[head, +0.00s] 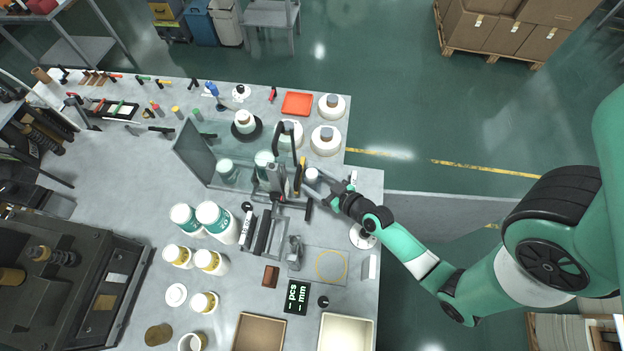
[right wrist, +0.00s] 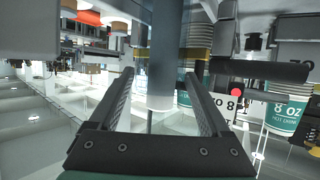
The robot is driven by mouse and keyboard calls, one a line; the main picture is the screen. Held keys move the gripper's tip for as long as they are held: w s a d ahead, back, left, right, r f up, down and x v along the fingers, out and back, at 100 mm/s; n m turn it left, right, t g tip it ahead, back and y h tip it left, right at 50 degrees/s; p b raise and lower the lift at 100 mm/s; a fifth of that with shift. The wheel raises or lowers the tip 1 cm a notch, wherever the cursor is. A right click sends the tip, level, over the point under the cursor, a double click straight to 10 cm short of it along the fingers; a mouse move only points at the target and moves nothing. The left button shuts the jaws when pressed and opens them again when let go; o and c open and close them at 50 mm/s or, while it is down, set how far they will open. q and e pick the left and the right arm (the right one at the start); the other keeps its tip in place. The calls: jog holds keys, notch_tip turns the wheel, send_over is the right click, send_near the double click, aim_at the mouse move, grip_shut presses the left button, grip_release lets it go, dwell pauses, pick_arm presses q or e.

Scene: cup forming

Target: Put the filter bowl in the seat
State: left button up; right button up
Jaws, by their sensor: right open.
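A pale, white cylinder (head: 311,175), which looks like the filter bowl, is at the right side of the machine. My right gripper (head: 320,184) is beside it, coming in from the right. The seat is not clearly seen. My left gripper is not in view.
The cup machine with its glass panel (head: 195,150) stands left of my right gripper. In the right wrist view, stacked paper cups (right wrist: 285,115) and a dark bar (right wrist: 258,70) are at the right.

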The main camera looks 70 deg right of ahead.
jog(key=shift+w+d+f, duration=0.1)
jog(key=shift+w, duration=0.05)
grip_shut()
dwell(0.4)
